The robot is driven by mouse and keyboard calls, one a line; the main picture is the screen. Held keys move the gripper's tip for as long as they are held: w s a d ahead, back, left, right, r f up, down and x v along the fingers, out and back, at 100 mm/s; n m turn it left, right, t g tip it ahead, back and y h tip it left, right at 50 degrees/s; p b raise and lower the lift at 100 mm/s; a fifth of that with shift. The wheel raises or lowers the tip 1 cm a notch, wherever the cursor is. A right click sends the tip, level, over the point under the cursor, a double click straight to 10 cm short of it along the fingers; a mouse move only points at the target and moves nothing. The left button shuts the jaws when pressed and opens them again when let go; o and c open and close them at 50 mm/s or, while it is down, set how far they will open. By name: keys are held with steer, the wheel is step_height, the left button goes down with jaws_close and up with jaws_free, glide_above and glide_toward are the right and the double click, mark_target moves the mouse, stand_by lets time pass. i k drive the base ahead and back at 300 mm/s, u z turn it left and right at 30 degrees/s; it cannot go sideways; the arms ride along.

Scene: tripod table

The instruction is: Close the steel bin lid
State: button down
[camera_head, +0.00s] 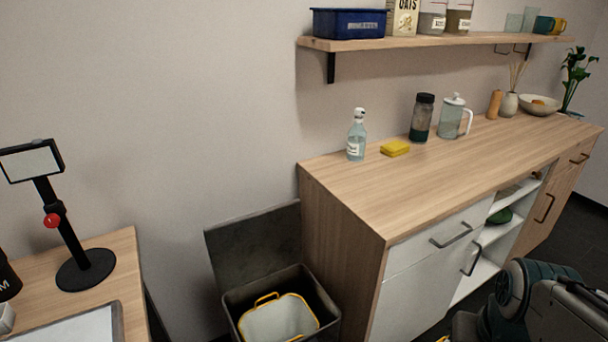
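The steel bin (331,317) stands on the floor between the desk and the wooden cabinet. Its dark grey lid (252,250) is open, raised upright at the back of the bin against the wall side. Inside the bin is a pale inner bucket (277,320) with yellow handles and a yellow rim. The bottom of the bin is cut off by the lower picture edge. Part of my arm shows at the lower right, well to the right of the bin and in front of the cabinet. My gripper's fingertips are not in view.
The wooden cabinet (345,215) stands close on the bin's right, with drawer handles facing forward. A desk (125,262) with a black stand (86,268) is on the left. A wall shelf (430,42) hangs above.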

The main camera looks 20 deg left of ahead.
mark_target(242, 250)
steer(key=i, duration=0.4)
steer(key=u, duration=1.55)
steer(key=i, duration=0.5)
steer(key=u, duration=0.05)
